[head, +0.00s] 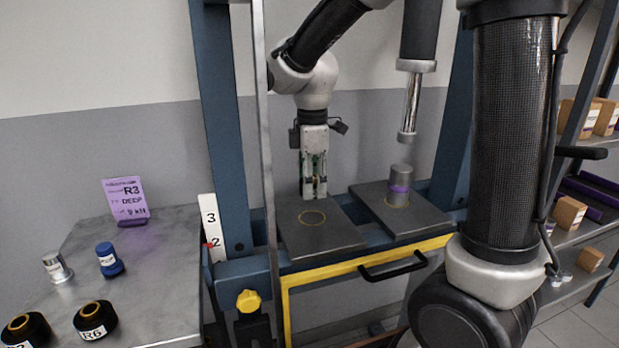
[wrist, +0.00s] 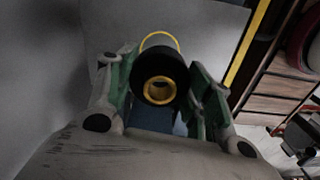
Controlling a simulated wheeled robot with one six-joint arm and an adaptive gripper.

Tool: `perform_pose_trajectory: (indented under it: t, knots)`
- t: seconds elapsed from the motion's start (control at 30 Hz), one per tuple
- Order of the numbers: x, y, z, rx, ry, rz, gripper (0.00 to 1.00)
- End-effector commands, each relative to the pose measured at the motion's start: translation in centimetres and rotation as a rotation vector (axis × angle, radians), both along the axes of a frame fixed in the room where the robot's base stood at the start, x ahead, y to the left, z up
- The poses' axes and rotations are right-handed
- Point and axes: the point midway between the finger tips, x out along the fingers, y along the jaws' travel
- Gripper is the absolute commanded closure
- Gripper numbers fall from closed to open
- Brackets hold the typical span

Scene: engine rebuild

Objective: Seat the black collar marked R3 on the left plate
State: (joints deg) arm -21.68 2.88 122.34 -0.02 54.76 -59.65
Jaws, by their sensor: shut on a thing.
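In the wrist view a black collar (wrist: 173,67) with a yellow inner ring sits between the two fingers of my gripper (wrist: 160,95), which is shut on it. No mark on it is readable. In the head view my gripper (head: 314,194) points down over the back part of the left plate (head: 325,240). The collar is hard to make out there. A yellow ring mark (head: 312,218) lies on that plate, just in front of the fingertips. Part of a yellow ring also shows beyond the collar in the wrist view. I cannot tell whether the collar touches the plate.
A grey cylinder with a purple band (head: 400,187) stands on the right plate (head: 420,221), under a press ram (head: 410,105). The side table (head: 160,270) holds an R6 collar (head: 95,320), another black collar (head: 27,330), a blue part (head: 109,260), a silver part (head: 57,267) and a purple R3 sign (head: 126,199).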

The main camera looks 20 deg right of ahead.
Motion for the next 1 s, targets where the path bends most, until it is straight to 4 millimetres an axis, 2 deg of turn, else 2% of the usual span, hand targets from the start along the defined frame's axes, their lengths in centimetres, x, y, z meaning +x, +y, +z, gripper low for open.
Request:
perform_pose_trajectory:
  t: [0.23, 0.7, 1.0]
  knots:
    - [0.0, 0.0, -1.0, -0.001, 0.001, 0.032, 0.89]
    - [0.1, 0.0, -5.3, 0.000, 0.000, 0.029, 0.89]
    - [0.1, 0.0, -6.2, 0.000, -0.001, 0.029, 0.89]
